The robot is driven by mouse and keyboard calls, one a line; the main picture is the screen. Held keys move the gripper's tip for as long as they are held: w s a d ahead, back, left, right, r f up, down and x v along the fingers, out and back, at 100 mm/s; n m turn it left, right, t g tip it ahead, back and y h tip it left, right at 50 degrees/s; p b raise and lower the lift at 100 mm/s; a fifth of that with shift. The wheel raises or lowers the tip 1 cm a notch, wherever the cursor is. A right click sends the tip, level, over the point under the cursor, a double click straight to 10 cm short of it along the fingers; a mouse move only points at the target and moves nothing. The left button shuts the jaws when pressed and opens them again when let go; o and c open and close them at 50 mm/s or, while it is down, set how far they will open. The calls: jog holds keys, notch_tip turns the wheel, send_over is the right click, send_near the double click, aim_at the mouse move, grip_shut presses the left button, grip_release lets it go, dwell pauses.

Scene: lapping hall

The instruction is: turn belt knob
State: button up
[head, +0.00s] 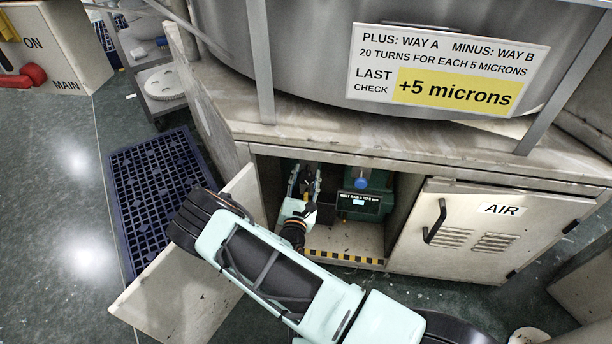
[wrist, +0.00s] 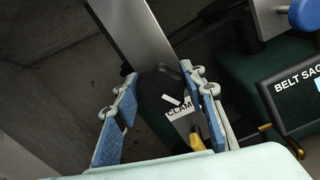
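A green unit (head: 375,200) with a small display stands inside the open cabinet; in the wrist view its dark panel (wrist: 290,85) reads "BELT SAG", cut off by the frame edge. A blue knob (head: 361,182) tops it and shows at the upper right of the wrist view (wrist: 305,15). A dark rounded part (wrist: 158,92) lies between my fingers; I cannot tell if it is a knob. A "CLAM…" label (wrist: 180,112) with a yellow-tipped part (wrist: 196,140) is by the right finger. My gripper (head: 304,178) is open, left of the green unit; its blue-padded fingers are apart (wrist: 160,78).
The cabinet's open door (head: 165,295) hangs at the left of my arm. A shut AIR door (head: 500,235) is on the right. A striped sill (head: 345,258) edges the opening. A metal bar (wrist: 140,35) stands beyond my fingers. A blue grid mat (head: 150,185) lies on the floor.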

jog(key=c, duration=0.5)
jog(key=shift+c, duration=0.2)
jog(key=shift+n, duration=0.3)
jog(key=n+p, duration=0.1)
jog(key=n, duration=0.2)
jog(key=shift+a+r, duration=0.1)
jog(key=shift+a, duration=0.05)
jog(key=n+p, duration=0.1)
jog(key=n, duration=0.8)
jog(key=shift+a+n, duration=0.1)
jog(key=shift+n, duration=0.2)
jog(key=shift+w+f+n, duration=0.1)
jog(key=shift+f+n, duration=0.1)
jog(key=shift+n, duration=2.1)
